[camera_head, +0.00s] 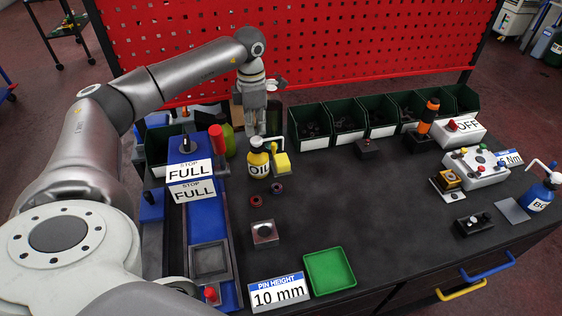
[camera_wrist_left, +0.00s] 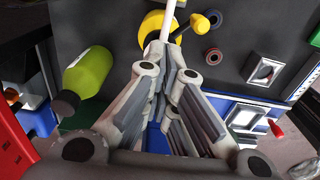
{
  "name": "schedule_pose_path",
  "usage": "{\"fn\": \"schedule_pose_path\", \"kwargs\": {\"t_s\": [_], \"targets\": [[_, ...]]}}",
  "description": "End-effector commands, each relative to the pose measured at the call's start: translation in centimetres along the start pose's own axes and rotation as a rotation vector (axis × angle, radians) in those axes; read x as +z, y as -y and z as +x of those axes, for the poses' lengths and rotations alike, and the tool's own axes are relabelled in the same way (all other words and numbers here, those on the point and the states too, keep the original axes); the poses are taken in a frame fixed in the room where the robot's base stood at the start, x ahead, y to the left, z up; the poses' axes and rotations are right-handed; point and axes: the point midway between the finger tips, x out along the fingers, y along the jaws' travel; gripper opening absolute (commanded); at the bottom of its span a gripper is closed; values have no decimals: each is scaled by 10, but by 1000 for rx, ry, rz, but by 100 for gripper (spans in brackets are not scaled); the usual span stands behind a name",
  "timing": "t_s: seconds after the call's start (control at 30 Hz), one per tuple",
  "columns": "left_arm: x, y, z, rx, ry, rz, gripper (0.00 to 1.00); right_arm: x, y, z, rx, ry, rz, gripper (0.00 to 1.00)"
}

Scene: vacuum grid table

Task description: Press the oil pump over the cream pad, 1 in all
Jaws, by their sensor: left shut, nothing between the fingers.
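The yellow oil pump bottle (camera_head: 259,163) stands upright on the dark table, labelled OIL, with its spout bent to the right. My left gripper (camera_head: 262,132) is shut and empty, pointing down just behind the pump head. The left wrist view shows its closed fingers (camera_wrist_left: 172,60) with part of the yellow bottle (camera_wrist_left: 152,24) beyond them. The fingers hide part of the bottle there, and contact is unclear. My right gripper is out of view.
A green bottle (camera_head: 228,141) and blue stations marked FULL (camera_head: 189,180) stand left of the pump. Dark green bins (camera_head: 345,140) line the back. A green tray (camera_head: 330,270) lies in front. A blue pump bottle (camera_head: 538,197) stands far right.

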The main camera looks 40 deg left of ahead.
Motion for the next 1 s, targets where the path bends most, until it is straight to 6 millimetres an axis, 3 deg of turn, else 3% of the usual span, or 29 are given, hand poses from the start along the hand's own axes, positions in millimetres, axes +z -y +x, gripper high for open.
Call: {"fn": "schedule_pose_path", "kwargs": {"t_s": [0.47, 1.0], "targets": [[0, 0, -2, 1, 1, 0, 0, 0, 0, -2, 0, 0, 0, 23], [0, 0, -54, 1, 2, 0, 0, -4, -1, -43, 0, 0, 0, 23]]}}
